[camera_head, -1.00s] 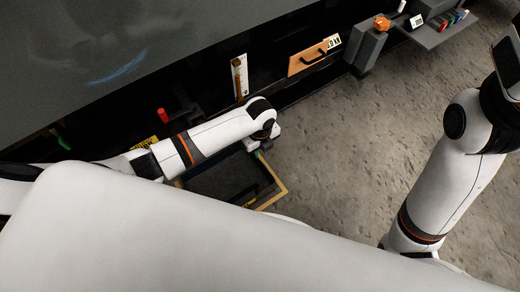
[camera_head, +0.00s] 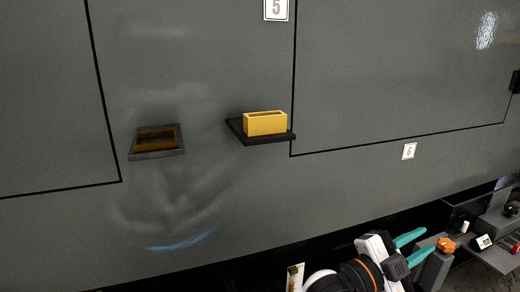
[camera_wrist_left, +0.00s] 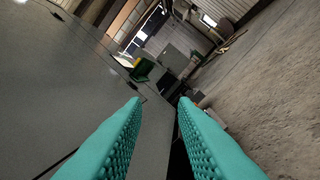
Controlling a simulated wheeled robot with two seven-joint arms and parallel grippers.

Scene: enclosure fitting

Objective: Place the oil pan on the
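I cannot tell which thing is the oil pan. A yellow open-topped box (camera_head: 265,124) stands on a small black shelf (camera_head: 270,140) on the grey enclosure wall. To its left, a dark-framed tray-like piece (camera_head: 157,153) with a brown inner rim is on the same wall. My left gripper (camera_head: 430,239) is at the lower right of the head view, below the wall's lower edge. Its two teal fingers are apart. The left wrist view also shows the fingers (camera_wrist_left: 160,98) spread, with nothing held between them. My right gripper is out of view.
The grey wall (camera_head: 220,60) fills most of the head view, with labels 5 (camera_head: 276,8) and 6 (camera_head: 409,151). A low ledge (camera_head: 497,256) with small items and an orange knob (camera_head: 446,244) lie at the lower right. Bare floor (camera_wrist_left: 270,90) shows in the wrist view.

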